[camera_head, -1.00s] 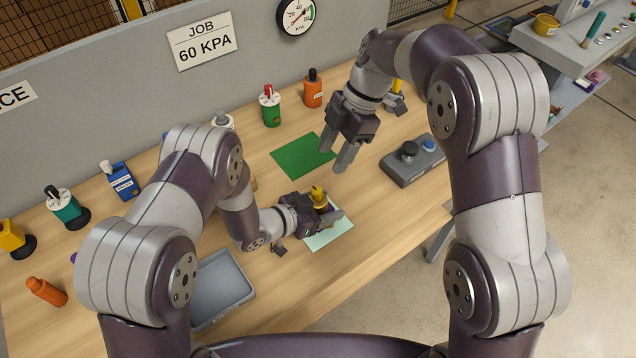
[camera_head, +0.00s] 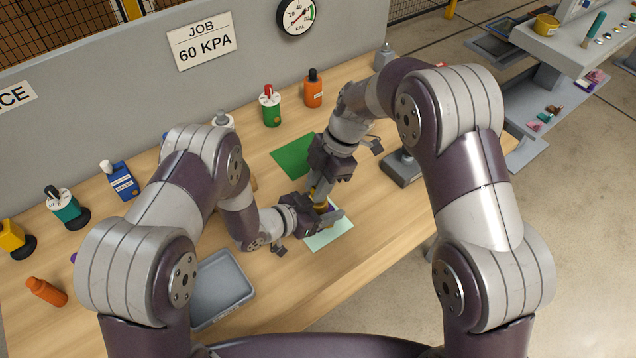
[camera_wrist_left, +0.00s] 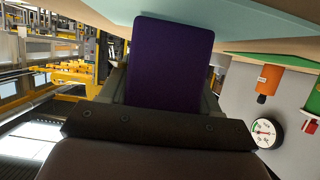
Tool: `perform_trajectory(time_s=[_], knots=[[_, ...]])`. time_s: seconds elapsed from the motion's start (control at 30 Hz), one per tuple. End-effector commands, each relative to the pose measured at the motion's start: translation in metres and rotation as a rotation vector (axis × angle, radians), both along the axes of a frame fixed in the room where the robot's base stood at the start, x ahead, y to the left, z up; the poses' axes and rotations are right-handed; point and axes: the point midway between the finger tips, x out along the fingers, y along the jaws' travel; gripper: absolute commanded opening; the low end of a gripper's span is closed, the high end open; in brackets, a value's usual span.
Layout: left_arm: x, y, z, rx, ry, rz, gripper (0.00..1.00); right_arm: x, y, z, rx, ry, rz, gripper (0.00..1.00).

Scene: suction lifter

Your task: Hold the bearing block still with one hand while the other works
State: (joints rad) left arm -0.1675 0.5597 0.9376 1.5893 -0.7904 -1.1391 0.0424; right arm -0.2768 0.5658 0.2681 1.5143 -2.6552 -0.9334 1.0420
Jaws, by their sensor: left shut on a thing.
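The bearing block, purple with a yellow-gold part on top, stands over a pale green mat (camera_head: 328,239). It is mostly hidden between the grippers in the head view. In the left wrist view the purple block (camera_wrist_left: 170,65) fills the space between the fingers. My left gripper (camera_head: 326,216) is shut on it from the left, low down. My right gripper (camera_head: 319,193) points down from above, its fingertips at the gold part (camera_head: 319,196). Whether its fingers touch or grip the gold part is not clear.
A green mat (camera_head: 293,155) lies behind the right gripper. A grey tray (camera_head: 247,293) sits front left. A grey control box (camera_head: 398,172) is partly behind my right arm. Several bottles, including a green one (camera_head: 270,107) and an orange one (camera_head: 313,90), stand along the back panel.

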Motion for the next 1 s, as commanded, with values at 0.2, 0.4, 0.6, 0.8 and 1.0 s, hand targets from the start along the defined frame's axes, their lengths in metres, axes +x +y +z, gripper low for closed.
perform_trajectory(time_s=[0.2, 0.4, 0.6, 0.8, 1.0], knots=[[-0.0002, -0.0002, 0.0002, 0.000, -0.001, -0.001, 0.26, 0.0025, 0.0023, -0.0004, -0.013, 0.020, 0.299, 0.00], [-0.0004, -0.0004, 0.0002, 0.000, 0.000, -0.001, 0.26, 0.0025, 0.0020, 0.0006, -0.022, 0.034, 0.501, 0.00], [-0.0005, -0.0004, 0.0001, 0.000, 0.000, -0.002, 0.26, 0.0025, 0.0019, 0.0008, -0.022, 0.033, 0.497, 0.00], [-0.0003, -0.0003, 0.0001, 0.000, 0.000, -0.001, 0.26, 0.0023, 0.0018, 0.0006, -0.022, 0.034, 0.495, 0.52], [-0.0001, -0.0002, 0.0003, 0.000, -0.001, -0.001, 0.26, 0.0038, 0.0011, 0.0037, -0.022, 0.034, 0.494, 0.52]])
